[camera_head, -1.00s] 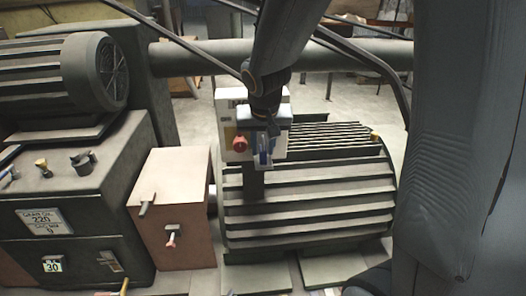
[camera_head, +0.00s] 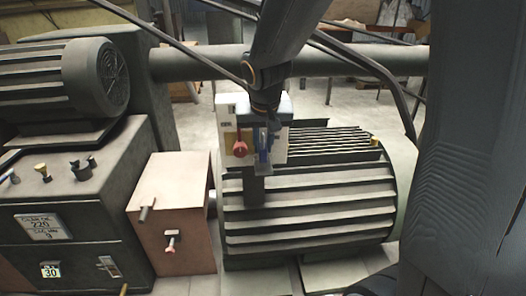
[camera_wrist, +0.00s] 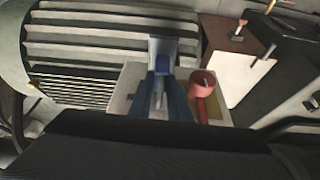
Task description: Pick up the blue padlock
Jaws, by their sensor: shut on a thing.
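The blue padlock (camera_head: 264,140) shows as a small blue shape at the front of a white box (camera_head: 281,141) on the ribbed motor. My gripper (camera_head: 264,128) reaches down to it from above and is shut on it. In the wrist view, the blue padlock (camera_wrist: 177,100) is in the middle, between and partly hidden by the gripper parts. I cannot tell whether it is clear of the box. A red knob or lever (camera_head: 240,149) sits just left of it on the box front; it also shows in the wrist view (camera_wrist: 202,85).
The ribbed motor (camera_head: 310,212) lies below and right of the box. A brown box (camera_head: 175,215) with small handles and a dark panel cabinet (camera_head: 85,225) stand at the left. A thick pipe (camera_head: 350,62) crosses behind my arm. Dark cables arc around it.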

